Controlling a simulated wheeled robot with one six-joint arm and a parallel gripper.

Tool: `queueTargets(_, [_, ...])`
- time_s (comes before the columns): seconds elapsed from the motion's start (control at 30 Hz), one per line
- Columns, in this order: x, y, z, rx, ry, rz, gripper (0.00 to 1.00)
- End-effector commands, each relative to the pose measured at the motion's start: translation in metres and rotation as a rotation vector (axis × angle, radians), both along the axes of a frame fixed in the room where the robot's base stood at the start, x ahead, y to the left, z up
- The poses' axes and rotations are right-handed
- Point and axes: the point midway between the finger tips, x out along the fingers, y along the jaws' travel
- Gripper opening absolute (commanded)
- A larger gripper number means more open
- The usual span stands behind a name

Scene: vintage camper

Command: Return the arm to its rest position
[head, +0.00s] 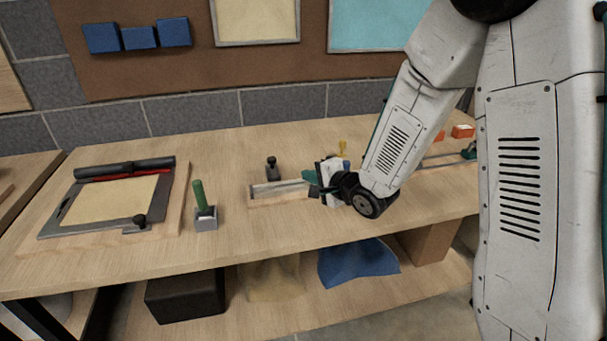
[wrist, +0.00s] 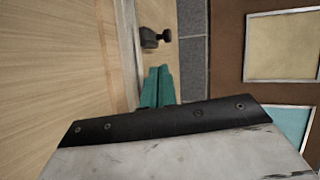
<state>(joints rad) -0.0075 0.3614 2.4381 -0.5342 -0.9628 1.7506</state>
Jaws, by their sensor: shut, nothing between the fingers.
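My gripper (head: 308,182) is at the end of my white arm, over the wooden workbench (head: 240,221) in the head view. Its teal fingers point left, near a low wooden block with a metal rail (head: 272,190). In the wrist view my gripper (wrist: 158,75) shows two teal fingers side by side, shut with nothing between them. I cannot tell whether the fingertips touch the rail block. My forearm hides part of the bench to the right.
A green-handled tool (head: 199,195) stands on the bench left of my gripper. A framed tray with a black roller (head: 110,203) lies farther left. A small black knob (head: 272,167) stands behind the rail. Orange blocks (head: 462,131) are at the right. A corkboard (head: 270,62) hangs behind.

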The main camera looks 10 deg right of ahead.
Motion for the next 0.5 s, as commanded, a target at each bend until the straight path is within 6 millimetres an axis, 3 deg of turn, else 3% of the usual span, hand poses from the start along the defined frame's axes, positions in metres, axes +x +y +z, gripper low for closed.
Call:
queueTargets(0.37, [-0.001,-0.002,0.002,-0.014,0.000,-0.002,0.00])
queueTargets(0.5, [-0.004,-0.015,0.017,-0.157,0.007,-0.023,0.00])
